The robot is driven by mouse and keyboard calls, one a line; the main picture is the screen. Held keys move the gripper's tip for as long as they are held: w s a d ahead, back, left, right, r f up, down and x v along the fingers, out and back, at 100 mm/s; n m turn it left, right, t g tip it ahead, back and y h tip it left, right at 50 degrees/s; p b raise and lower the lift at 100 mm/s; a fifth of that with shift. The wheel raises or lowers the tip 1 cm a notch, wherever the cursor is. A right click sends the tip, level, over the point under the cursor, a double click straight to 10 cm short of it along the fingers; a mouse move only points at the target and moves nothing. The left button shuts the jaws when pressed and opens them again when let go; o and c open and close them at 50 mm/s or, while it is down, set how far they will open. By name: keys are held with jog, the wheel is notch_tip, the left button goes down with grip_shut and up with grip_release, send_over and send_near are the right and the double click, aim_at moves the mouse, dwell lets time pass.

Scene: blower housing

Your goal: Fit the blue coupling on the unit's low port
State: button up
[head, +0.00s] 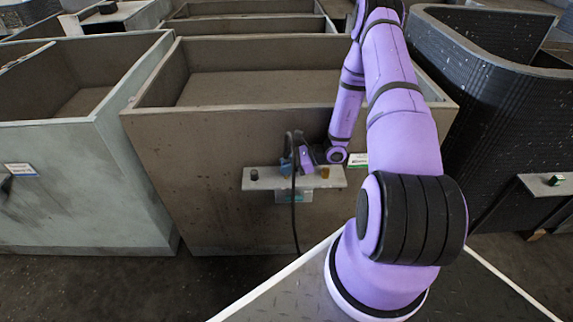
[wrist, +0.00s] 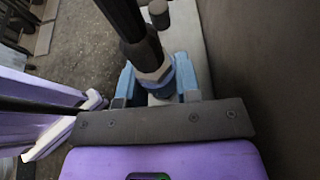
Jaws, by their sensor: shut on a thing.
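The blue coupling (wrist: 180,70) has a pale hex collar and a thick black hose running out of it. My gripper (wrist: 157,88) is shut on it, with a light blue finger on each side. In the head view my gripper (head: 297,160) is over the middle of a grey ledge (head: 268,184) on the front of the brown unit (head: 215,130). The hose (head: 294,210) hangs down in front of the ledge. A low port under the coupling is not visible; the coupling's lower end is hidden, so I cannot tell whether it touches anything.
A dark round fitting (head: 254,175) stands at the ledge's left end, and a brass one (head: 325,173) to the right of my gripper. The unit's wall rises close behind. A grey bin (head: 70,180) stands left and a black ribbed housing (head: 485,110) right.

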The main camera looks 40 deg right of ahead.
jog(key=shift+f, duration=1)
jog(key=o, duration=1.1)
jog(key=shift+d, duration=0.15)
jog(key=v, duration=1)
jog(key=shift+s+d+r, duration=0.15)
jog(key=shift+s+r, duration=0.05)
